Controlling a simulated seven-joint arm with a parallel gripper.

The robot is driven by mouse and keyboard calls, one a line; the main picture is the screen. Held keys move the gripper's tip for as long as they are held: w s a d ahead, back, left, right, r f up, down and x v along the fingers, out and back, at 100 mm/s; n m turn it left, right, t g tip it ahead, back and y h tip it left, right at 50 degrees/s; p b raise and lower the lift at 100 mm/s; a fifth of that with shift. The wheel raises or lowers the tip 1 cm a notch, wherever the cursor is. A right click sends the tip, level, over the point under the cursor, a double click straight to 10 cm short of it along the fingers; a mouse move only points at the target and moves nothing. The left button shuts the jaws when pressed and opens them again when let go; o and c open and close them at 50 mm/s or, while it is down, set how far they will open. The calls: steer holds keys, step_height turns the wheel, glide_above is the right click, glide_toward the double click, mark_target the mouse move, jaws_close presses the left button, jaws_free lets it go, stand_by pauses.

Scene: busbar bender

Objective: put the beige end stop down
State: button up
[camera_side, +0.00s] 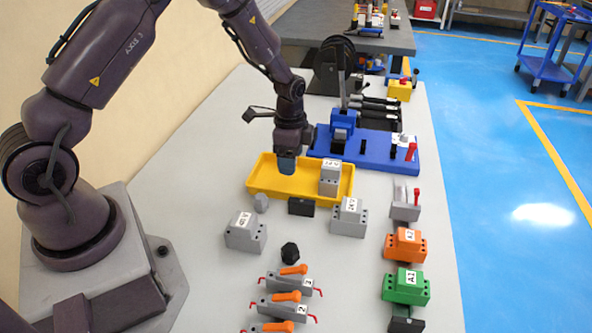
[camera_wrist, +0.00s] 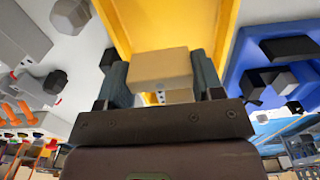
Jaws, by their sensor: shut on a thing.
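My gripper (camera_side: 286,166) is over the left part of the yellow tray (camera_side: 262,187), fingers pointing down. In the wrist view the beige end stop (camera_wrist: 160,66) is a small block held between the two bluish-grey fingers, with the yellow tray (camera_wrist: 118,22) behind it. In the side view the fingers hide the end stop. I cannot tell whether its underside touches the tray floor.
A grey labelled block (camera_side: 329,180) stands in the tray's right end. The blue fixture (camera_side: 375,152) lies right behind the tray. Grey blocks (camera_side: 245,232) (camera_side: 348,216) and a black block (camera_side: 301,207) stand in front. Orange (camera_side: 405,245) and green (camera_side: 406,286) blocks sit right.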

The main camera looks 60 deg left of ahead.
mark_target(296, 182)
steer(key=shift+w+a+f, duration=0.15)
steer(key=shift+w+f, duration=0.4)
steer(key=shift+f, duration=0.15)
steer(key=shift+w+f, duration=0.15)
steer(key=shift+f, duration=0.75)
steer(key=shift+w+f, duration=0.15)
steer(key=shift+f, duration=0.75)
steer(key=shift+f, duration=0.15)
steer(key=o, duration=0.9)
